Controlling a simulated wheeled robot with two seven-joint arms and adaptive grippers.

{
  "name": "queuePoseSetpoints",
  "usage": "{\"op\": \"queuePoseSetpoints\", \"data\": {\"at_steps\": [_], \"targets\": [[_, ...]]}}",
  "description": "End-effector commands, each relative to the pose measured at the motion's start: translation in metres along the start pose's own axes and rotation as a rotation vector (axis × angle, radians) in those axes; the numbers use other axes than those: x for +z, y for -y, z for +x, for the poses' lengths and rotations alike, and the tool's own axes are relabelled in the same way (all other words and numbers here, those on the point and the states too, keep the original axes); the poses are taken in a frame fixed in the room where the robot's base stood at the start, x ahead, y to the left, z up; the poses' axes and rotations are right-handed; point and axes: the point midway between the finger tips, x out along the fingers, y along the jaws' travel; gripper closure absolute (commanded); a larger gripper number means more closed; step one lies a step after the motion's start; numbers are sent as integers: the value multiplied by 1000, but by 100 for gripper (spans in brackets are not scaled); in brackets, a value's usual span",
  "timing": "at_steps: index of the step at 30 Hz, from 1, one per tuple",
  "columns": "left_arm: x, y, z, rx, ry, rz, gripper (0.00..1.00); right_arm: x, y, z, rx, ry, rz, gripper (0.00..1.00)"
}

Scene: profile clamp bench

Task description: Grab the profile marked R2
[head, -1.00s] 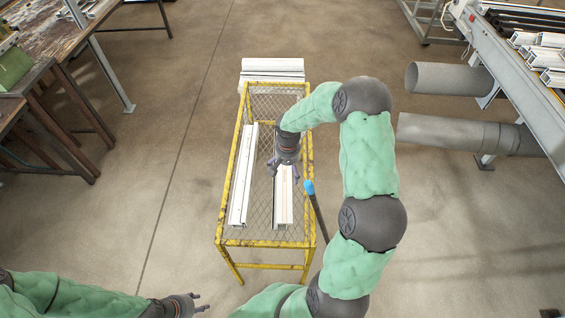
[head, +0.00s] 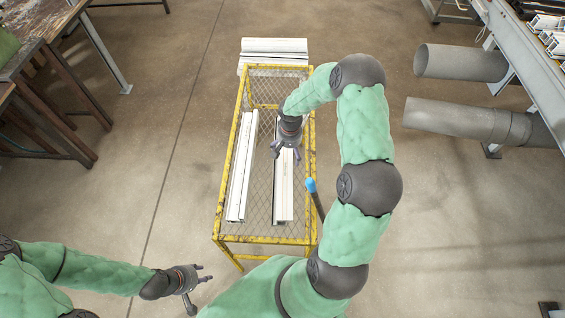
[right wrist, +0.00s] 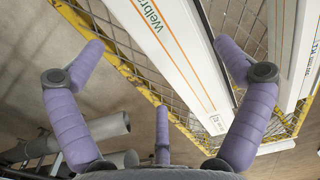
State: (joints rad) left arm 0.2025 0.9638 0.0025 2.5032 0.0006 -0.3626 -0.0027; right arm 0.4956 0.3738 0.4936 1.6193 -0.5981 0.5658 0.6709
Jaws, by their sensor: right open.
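Two long white profiles lie side by side on the mesh top of a yellow-framed cart. The right profile (head: 284,188) lies under my right gripper (head: 286,154). In the right wrist view this profile (right wrist: 165,45) carries an orange line, lettering and a small end label that seems to read R2. The left profile (head: 241,170) lies apart from it and shows at the right of the wrist view (right wrist: 292,50). My right gripper is open and empty above the right profile, its fingers (right wrist: 160,75) spread. My left gripper (head: 203,273) is open and empty, left of the cart.
The yellow cart frame (head: 265,240) surrounds the mesh. More white profiles (head: 273,47) lie beyond its far end. A blue-tipped dark rod (head: 311,186) stands at its right side. Grey pipes (head: 460,62) jut in from the right. A workbench (head: 35,35) stands at left.

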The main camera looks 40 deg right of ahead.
Motion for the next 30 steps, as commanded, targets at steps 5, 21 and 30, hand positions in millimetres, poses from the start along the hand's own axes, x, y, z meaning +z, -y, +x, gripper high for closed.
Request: {"op": "queuePoseSetpoints", "data": {"at_steps": [5,21,30], "targets": [[0,1,4,0,0,0,60,1,3,23,1,3,0,0],[0,2,7,0,0,0,60,0,4,50,-1,0,0,6],[0,2,7,0,0,0,60,-1,4,49,-1,-3,1,74]]}}
